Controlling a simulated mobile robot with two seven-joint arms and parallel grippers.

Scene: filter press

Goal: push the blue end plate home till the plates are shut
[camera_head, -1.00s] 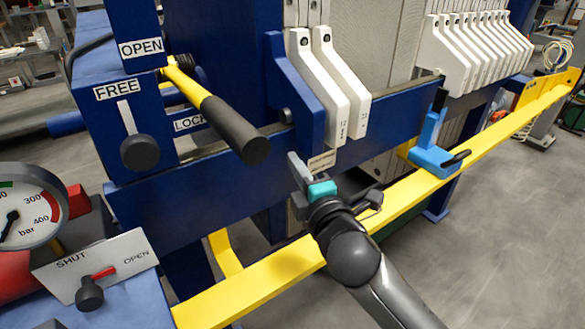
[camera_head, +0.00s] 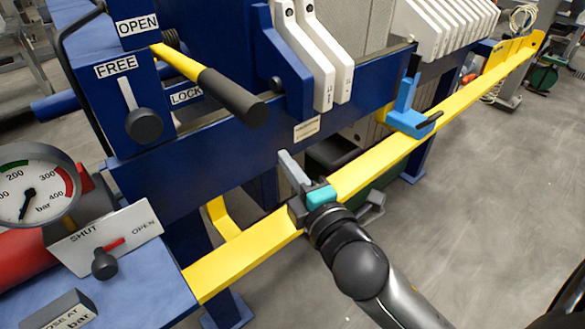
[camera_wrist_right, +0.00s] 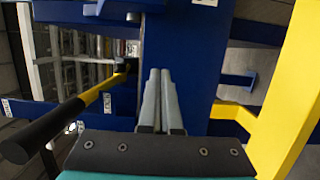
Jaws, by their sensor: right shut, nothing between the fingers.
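The blue end plate (camera_head: 288,75) stands upright above the blue side beam, with two white plates (camera_head: 332,75) close to its right. A gap with a pale cloth separates these from a pack of several white plates (camera_head: 440,25) farther right. My right gripper (camera_head: 289,162) is shut and empty in front of the beam, lower than the end plate's handle and apart from it. In the right wrist view its two grey fingers (camera_wrist_right: 161,95) lie together before a blue surface. My left gripper is not in view.
A yellow lever with a black grip (camera_head: 230,97) sticks out left of the end plate. A yellow rail (camera_head: 370,165) runs below the beam, with a light blue bracket (camera_head: 408,112). A gauge (camera_head: 35,190) and SHUT/OPEN switch (camera_head: 105,262) sit at the left.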

